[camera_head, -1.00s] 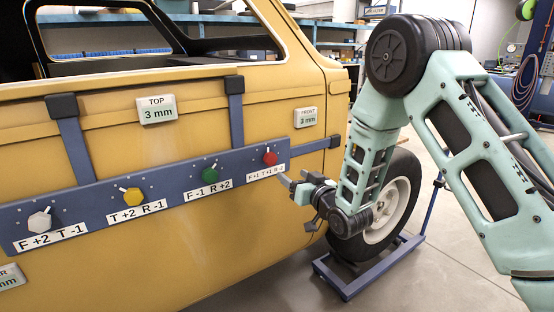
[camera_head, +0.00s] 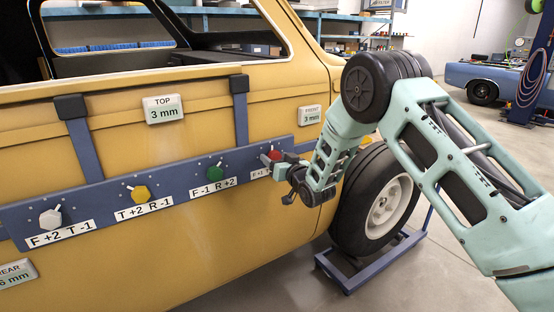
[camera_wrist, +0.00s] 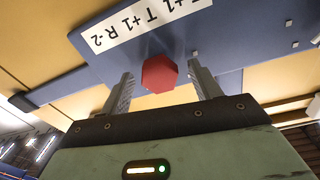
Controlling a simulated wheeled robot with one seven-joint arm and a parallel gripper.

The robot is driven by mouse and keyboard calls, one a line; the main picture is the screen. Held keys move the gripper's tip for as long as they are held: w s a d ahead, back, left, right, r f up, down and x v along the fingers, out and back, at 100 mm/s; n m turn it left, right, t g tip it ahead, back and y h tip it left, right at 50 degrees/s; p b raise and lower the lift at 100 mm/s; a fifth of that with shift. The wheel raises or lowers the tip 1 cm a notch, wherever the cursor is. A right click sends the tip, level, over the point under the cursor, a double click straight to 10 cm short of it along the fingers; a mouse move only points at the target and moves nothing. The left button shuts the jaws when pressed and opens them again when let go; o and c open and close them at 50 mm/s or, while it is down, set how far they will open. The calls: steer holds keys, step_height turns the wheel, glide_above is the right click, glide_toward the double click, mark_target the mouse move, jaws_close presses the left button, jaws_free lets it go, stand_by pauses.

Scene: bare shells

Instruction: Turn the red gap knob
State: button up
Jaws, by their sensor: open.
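The red knob (camera_head: 274,155) sits at the right end of the blue bar (camera_head: 100,196) on the yellow car door. My gripper (camera_head: 272,163) is at the red knob, with its fingers pointing toward the bar. In the wrist view the red knob (camera_wrist: 159,74) shows as a faceted red face between the two open fingers of my gripper (camera_wrist: 160,82). Gaps show on both sides of the knob, so neither finger appears to touch it. The label by the knob reads +1 T+1 R-2 in the wrist view, its start cut off; my gripper partly hides it in the head view.
Green (camera_head: 215,173), yellow (camera_head: 140,193) and white (camera_head: 50,218) knobs sit along the bar to the left. Gap displays read TOP 3 mm (camera_head: 164,109) and FRONT 3 mm (camera_head: 310,115); a REAR display (camera_head: 14,274) is partly cut off. A wheel (camera_head: 385,200) stands right of my gripper.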

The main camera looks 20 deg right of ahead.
steer(key=c, duration=1)
steer(key=shift+d+f+m+b, duration=0.1)
steer(key=shift+m+b, duration=0.6)
steer(key=shift+b, duration=0.05)
steer(key=m+b, duration=0.2)
steer(key=m, duration=0.1)
steer(key=shift+m+b, duration=1.2)
steer(key=shift+m, duration=0.8)
steer(key=o, duration=1)
